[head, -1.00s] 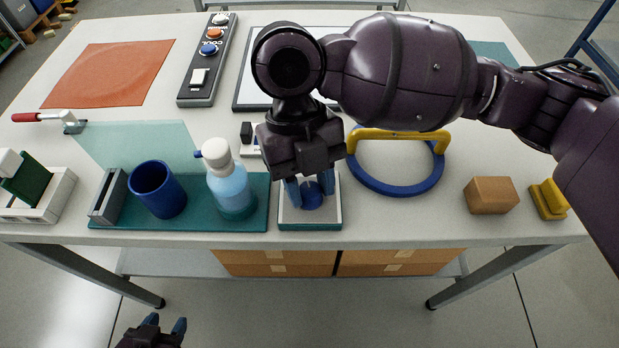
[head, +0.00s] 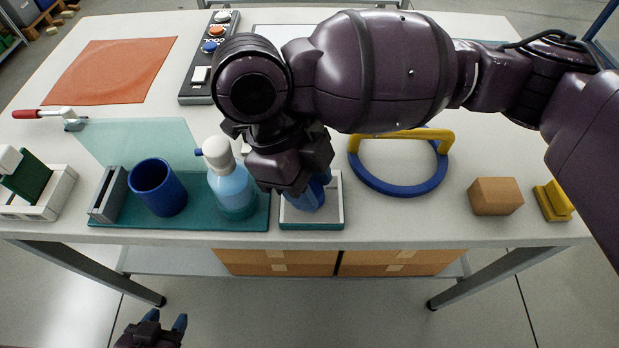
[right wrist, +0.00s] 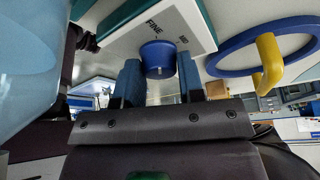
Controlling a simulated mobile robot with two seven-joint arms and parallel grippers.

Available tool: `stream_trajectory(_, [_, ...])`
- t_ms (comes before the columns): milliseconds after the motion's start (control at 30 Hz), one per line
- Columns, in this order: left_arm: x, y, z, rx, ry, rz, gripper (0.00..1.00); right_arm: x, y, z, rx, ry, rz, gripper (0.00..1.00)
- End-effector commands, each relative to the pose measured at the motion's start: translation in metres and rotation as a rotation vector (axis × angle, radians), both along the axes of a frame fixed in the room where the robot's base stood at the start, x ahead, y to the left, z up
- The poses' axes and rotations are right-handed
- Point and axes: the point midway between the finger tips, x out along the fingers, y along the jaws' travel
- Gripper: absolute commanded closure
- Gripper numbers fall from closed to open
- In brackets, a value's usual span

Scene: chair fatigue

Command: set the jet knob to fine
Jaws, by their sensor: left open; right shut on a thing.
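The jet knob is a round blue knob (right wrist: 158,57) on a white panel, seen in the right wrist view. The word FINE is printed beside it, with a second, partly readable label to the right. In the head view the panel (head: 336,215) is a pale square with a teal front edge near the table's front. My right gripper (head: 312,197) reaches down over it, tilted, and hides most of the knob there. Its blue fingers (right wrist: 160,84) are shut on the knob, one on each side. My left gripper (head: 166,322) is open and empty below the table's front edge.
A pump bottle (head: 232,192) stands close left of my right gripper, with a blue cup (head: 157,188) farther left. A blue ring with a yellow handle (head: 405,136) lies to the right. A brown block (head: 495,196) and yellow piece (head: 553,200) sit front right.

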Motion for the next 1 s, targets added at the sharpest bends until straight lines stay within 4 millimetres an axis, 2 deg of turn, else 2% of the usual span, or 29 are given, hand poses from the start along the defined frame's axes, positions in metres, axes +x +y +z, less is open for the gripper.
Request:
stream_trajectory(633, [-0.0051, 0.0012, -0.0035, 0.001, 0.013, 0.003, 0.52, -0.0004, 0.0001, -0.0008, 0.000, 0.001, 0.047, 0.88])
stream_trajectory(667, [-0.0050, 0.0012, -0.0034, 0.001, 0.012, 0.002, 0.52, -0.0004, 0.0001, -0.0008, 0.000, 0.001, 0.047, 0.60])
stream_trajectory(767, [-0.0048, 0.0010, -0.0033, 0.001, 0.012, 0.002, 0.52, -0.0003, 0.0000, -0.0007, 0.000, 0.001, 0.046, 0.44])
stream_trajectory(800, [-0.0045, 0.0010, -0.0031, 0.002, 0.011, 0.002, 0.52, -0.0003, 0.0001, -0.0006, 0.000, 0.001, 0.046, 0.40])
stream_trajectory(1000, [-0.0013, 0.0001, -0.0011, 0.000, 0.003, 0.000, 0.52, -0.0002, 0.0001, -0.0003, 0.000, 0.001, 0.046, 0.40])
